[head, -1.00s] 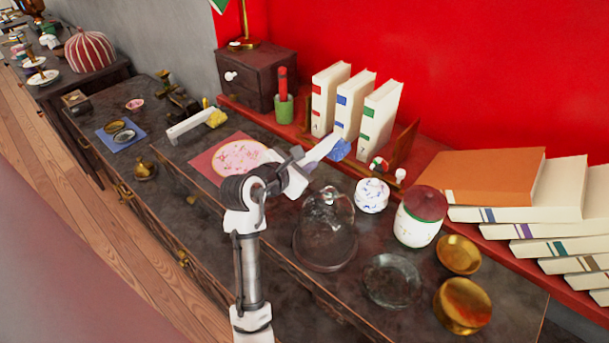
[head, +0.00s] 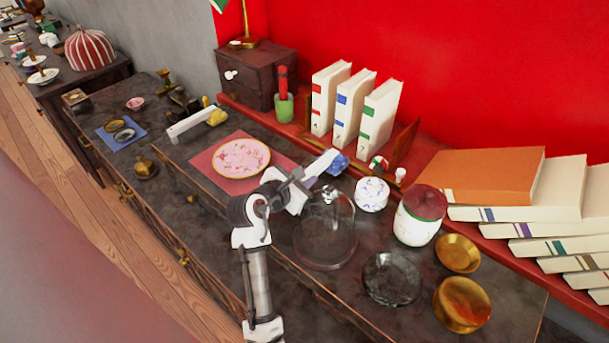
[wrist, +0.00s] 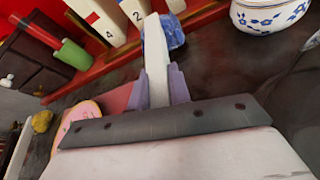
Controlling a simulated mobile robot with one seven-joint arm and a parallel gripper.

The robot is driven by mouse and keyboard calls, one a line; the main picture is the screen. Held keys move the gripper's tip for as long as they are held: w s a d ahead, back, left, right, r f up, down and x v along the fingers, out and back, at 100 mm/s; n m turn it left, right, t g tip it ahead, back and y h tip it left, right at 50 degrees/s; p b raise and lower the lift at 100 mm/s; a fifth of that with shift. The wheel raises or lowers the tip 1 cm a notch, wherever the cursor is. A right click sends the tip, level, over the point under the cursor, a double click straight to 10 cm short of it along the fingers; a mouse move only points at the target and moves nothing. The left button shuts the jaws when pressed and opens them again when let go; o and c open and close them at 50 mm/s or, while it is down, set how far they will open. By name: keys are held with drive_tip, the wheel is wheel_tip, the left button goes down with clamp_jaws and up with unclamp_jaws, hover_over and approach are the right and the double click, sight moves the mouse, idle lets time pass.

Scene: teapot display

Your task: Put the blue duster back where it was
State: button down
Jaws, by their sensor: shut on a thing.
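My gripper (head: 305,181) is shut on the white handle of the blue duster (head: 338,164). In the wrist view the handle (wrist: 155,60) runs away from between my fingers (wrist: 158,90) to the blue head (wrist: 173,34). The head is near the dark counter, between the book shelf and the glass dome; I cannot tell whether it touches the counter. A similar duster with a yellow head (head: 214,117) lies on the counter at the left, behind the pink plate.
A glass dome (head: 325,235) stands close below my gripper. A blue-and-white pot (head: 371,194) and a red-lidded jar (head: 420,216) are to the right. The pink plate (head: 241,158) lies on a red mat at left. Upright books (head: 345,108) stand on the red shelf behind.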

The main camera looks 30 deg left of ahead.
drive_tip(key=shift+f, duration=0.15)
drive_tip(key=c, duration=1.3)
unclamp_jaws()
